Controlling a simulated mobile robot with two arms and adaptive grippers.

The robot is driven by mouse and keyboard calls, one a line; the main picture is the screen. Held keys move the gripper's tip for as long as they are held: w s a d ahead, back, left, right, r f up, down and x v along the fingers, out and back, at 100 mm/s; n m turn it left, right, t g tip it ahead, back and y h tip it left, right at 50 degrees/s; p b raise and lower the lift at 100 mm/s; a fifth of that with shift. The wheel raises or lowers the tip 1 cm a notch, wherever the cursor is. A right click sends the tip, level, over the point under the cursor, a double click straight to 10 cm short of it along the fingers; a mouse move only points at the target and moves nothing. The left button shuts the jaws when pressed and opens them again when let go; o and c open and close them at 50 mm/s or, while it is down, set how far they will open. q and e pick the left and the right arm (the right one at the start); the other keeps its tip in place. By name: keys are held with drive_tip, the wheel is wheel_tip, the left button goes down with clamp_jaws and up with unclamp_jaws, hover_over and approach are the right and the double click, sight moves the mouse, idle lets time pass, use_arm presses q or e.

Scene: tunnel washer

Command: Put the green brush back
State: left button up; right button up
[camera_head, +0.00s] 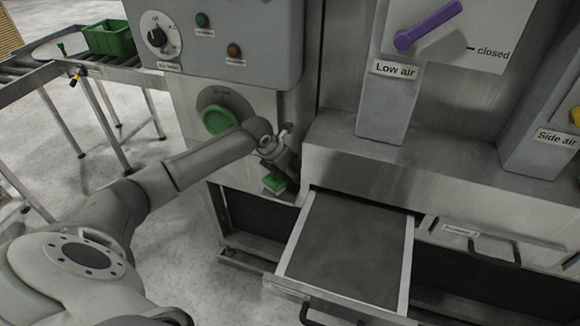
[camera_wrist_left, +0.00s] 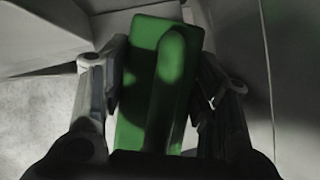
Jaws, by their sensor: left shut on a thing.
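The green brush (camera_head: 274,183) is held in my left gripper (camera_head: 280,172), in front of the grey machine and just left of the open drawer. In the left wrist view the green brush (camera_wrist_left: 158,85) fills the space between the two fingers of my left gripper (camera_wrist_left: 158,100), which is shut on it. The brush appears clear of the drawer in the head view. Its underside is hidden. My right gripper is not in view.
An open drawer (camera_head: 345,245) with a flat grey inside juts out at the lower middle. A closed drawer with a black handle is to its right. A green crate (camera_head: 108,38) stands on a roller conveyor at the far left. A green round knob (camera_head: 217,120) and purple lever (camera_head: 428,24) are on the machine.

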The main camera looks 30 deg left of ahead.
use_arm(q)
drive_tip(key=shift+f, duration=0.15)
drive_tip(key=o, duration=0.8)
drive_tip(key=shift+r, duration=0.25)
drive_tip(key=shift+s+r, duration=0.1)
drive_tip(key=b+v, duration=0.4)
drive_tip(key=v, duration=0.7)
drive_tip(key=shift+s+r, duration=0.15)
drive_tip(key=shift+r, duration=0.15)
